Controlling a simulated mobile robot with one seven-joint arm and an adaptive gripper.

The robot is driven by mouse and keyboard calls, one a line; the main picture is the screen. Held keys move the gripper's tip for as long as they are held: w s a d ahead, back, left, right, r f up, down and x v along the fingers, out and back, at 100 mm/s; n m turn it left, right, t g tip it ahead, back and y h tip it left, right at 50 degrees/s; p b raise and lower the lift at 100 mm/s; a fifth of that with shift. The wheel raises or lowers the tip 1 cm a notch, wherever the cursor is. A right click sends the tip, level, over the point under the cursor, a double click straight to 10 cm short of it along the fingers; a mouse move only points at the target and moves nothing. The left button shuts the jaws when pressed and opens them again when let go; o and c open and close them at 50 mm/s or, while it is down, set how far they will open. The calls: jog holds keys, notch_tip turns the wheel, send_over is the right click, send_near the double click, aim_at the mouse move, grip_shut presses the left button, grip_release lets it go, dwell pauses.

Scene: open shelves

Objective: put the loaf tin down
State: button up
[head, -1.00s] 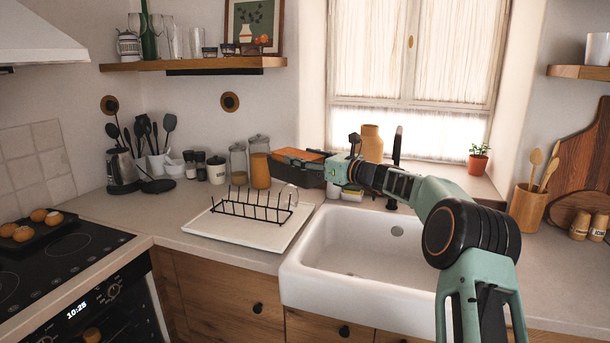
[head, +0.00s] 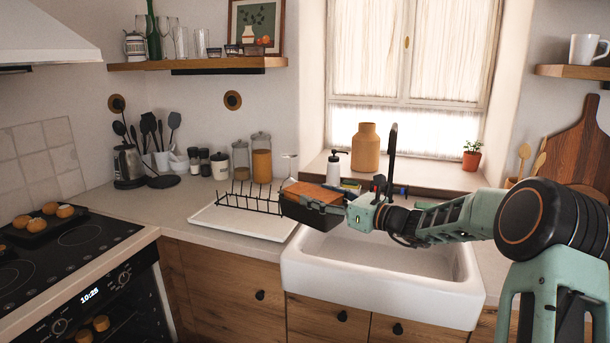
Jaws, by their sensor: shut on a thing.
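The loaf tin (head: 303,213) is dark, with a brown top showing inside its rim. It is held in the air in front of the left rim of the sink and the right end of the drying rack, roughly level. My gripper (head: 338,205) comes from the right and is shut on the near right end of the tin. The exact finger contact is partly hidden by the gripper's own body.
A white drainer tray (head: 245,223) with a black rack (head: 250,197) lies left of the white sink (head: 385,290). A wine glass (head: 289,165) stands behind the tin. The stove (head: 70,245) bears a tray of buns. Counter between stove and drainer is clear.

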jog(key=s+d+f, duration=0.3)
jog(key=s+f, duration=0.2)
jog(key=s, duration=0.3)
jog(key=s+d+f+n+g+y, duration=0.1)
jog(key=s+d+f, duration=0.2)
jog(key=s+f, duration=0.35)
jog(key=s+d+f, duration=0.4)
jog(key=s, duration=0.6)
notch_tip(320, 180, down, 9)
jog(key=b, duration=0.9)
notch_tip(320, 180, up, 12)
jog(key=m+t+h+p, duration=0.5)
jog(key=h+p, duration=0.1)
jog(key=p, duration=1.3)
jog(key=shift+a+r, duration=0.15)
jog(key=shift+a, duration=0.2)
